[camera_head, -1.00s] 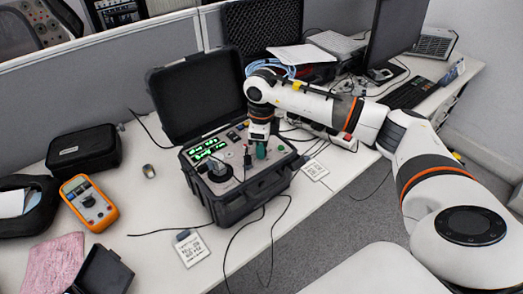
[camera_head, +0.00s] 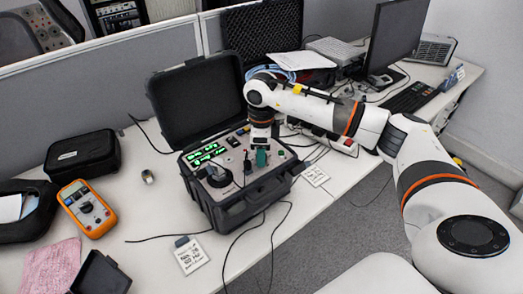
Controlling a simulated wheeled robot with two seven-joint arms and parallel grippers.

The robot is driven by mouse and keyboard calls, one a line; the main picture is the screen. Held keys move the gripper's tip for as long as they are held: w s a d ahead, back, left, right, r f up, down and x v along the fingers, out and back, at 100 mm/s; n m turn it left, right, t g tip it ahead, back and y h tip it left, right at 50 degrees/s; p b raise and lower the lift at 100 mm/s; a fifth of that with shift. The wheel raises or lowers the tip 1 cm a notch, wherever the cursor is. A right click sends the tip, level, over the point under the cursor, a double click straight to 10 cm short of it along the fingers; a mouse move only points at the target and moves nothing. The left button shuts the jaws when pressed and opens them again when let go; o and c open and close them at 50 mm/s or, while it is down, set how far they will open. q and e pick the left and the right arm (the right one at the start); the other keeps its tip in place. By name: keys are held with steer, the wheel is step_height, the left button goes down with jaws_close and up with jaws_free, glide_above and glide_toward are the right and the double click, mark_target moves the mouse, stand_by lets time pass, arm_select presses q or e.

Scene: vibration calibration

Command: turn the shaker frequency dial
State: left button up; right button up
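The shaker unit (camera_head: 231,209) is an open black case with a lit green display (camera_head: 205,153) on its panel. A large dark round part (camera_head: 217,176) sits at the panel's front left. My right gripper (camera_head: 256,158) points down at the right half of the panel, with a green part and a dark part at its tip. The frequency dial cannot be told apart there; the gripper may cover it. Whether the fingers touch or hold a knob is too small to tell. My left gripper is out of view.
The case's raised lid (camera_head: 195,100) stands behind the panel. An orange multimeter (camera_head: 87,208), a black pouch (camera_head: 82,155) and a small metal cylinder (camera_head: 147,177) lie to the left. Cables run along the front. A monitor (camera_head: 402,35) and keyboard (camera_head: 412,97) are at the right.

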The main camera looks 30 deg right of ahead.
step_height(320, 180, up, 12)
steer(key=b, duration=0.2)
stand_by(0.5)
steer(key=shift+f, duration=0.1)
stand_by(0.3)
